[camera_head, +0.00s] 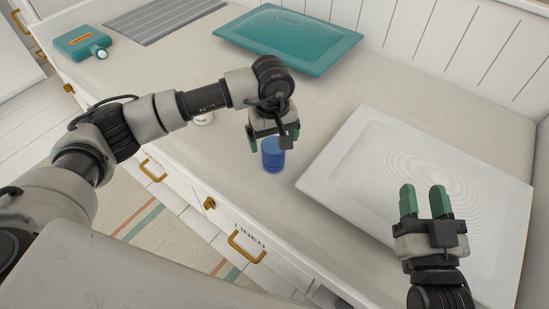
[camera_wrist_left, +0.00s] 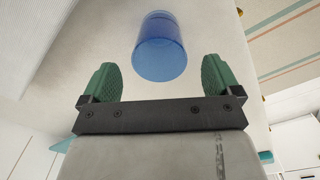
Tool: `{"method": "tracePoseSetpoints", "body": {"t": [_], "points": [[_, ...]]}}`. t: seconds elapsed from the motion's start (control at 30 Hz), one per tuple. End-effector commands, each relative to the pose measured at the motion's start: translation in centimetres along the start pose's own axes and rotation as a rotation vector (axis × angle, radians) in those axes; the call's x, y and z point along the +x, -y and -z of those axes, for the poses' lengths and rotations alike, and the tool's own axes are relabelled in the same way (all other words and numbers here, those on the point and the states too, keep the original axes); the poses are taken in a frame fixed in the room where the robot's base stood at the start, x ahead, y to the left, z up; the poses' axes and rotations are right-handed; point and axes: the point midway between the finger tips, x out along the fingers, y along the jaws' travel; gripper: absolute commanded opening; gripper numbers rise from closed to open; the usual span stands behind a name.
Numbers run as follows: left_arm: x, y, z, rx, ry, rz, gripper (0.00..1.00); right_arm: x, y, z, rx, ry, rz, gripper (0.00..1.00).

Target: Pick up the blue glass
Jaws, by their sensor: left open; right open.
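The blue glass (camera_head: 272,156) stands upright on the desk near its front edge, left of the white tray. My left gripper (camera_head: 271,143) is open just above and at the glass in the head view, partly covering its top. In the left wrist view, the blue glass (camera_wrist_left: 160,47) lies ahead of the two green fingers of my left gripper (camera_wrist_left: 160,78), roughly centred, with nothing between the fingers. My right gripper (camera_head: 424,200) is open and empty over the white tray, its fingers a small gap apart.
A white tray (camera_head: 340,165) takes up the right of the desk. A teal tray (camera_head: 290,38) lies at the back. A teal box-like device (camera_head: 82,42) and a grey ribbed mat (camera_head: 160,18) are at the far left. A small white item (camera_head: 203,119) stands partly behind my left arm.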

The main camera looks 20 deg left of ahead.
Motion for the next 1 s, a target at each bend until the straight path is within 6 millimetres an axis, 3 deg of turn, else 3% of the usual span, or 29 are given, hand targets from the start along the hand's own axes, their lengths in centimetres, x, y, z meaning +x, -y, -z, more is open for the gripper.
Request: {"method": "tracePoseSetpoints", "body": {"t": [0.27,0.63,1.0], "points": [[1.9,0.0,-0.1,0.0,0.002,-0.001,0.92,0.1,0.3,1.4,0.004,-0.12,0.006,0.43],[5.9,-0.1,-0.1,-0.001,0.003,-0.002,0.92,-1.1,0.9,5.2,0.017,-0.454,0.022,0.43],[6.5,-0.1,-0.1,0.0,0.002,-0.003,0.92,-1.4,1.0,6.0,0.019,-0.514,0.025,0.43]]}}
